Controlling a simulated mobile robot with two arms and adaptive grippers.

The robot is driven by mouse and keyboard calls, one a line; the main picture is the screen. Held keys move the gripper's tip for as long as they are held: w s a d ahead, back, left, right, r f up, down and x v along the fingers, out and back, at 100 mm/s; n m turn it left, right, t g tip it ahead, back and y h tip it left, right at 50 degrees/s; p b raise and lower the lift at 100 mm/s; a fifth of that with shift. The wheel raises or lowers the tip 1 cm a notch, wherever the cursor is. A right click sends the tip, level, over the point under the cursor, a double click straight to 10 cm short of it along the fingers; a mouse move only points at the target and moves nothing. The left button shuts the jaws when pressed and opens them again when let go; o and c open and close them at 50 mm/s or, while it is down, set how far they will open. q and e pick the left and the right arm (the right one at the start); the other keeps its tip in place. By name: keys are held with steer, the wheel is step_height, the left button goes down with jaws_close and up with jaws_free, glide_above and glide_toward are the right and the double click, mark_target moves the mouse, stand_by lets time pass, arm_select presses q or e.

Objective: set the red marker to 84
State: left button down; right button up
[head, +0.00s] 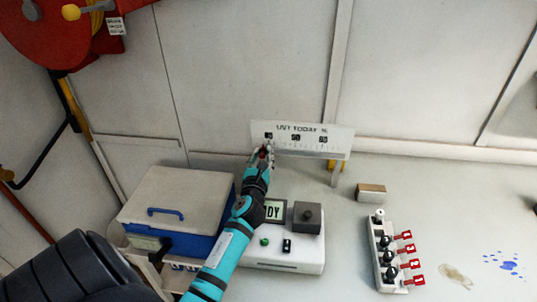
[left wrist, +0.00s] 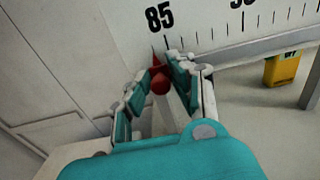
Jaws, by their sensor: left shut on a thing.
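The red marker (left wrist: 160,81) shows in the left wrist view as a red pointed tip with a round red knob. It sits at the lower edge of the white scale board (head: 338,144), below the printed 85. Its tip points up and lies slightly left of the leftmost tick I can make out under 85. My left gripper (head: 265,153) is at the board's left end, and its fingers (left wrist: 160,75) are shut on the marker from both sides. The fingers hide part of the marker and some ticks. My right gripper is not in view.
A white device (head: 285,258) with a display and a grey block stands below my left arm. A blue and white cool box (head: 180,205) is to the left. A row of black knobs with red tags (head: 385,250) and a small box (head: 371,192) are to the right.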

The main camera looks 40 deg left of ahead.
arm_select(q)
steer(key=shift+a, duration=0.15)
steer(key=c, duration=1.3)
jaws_free()
steer(key=shift+s+a, duration=0.15)
steer(key=shift+a, duration=0.05)
steer(key=shift+o, duration=0.2)
steer(key=v, duration=1.2)
steer(key=shift+f, duration=0.1)
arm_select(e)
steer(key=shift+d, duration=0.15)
arm_select(q)
steer(key=shift+d, duration=0.1)
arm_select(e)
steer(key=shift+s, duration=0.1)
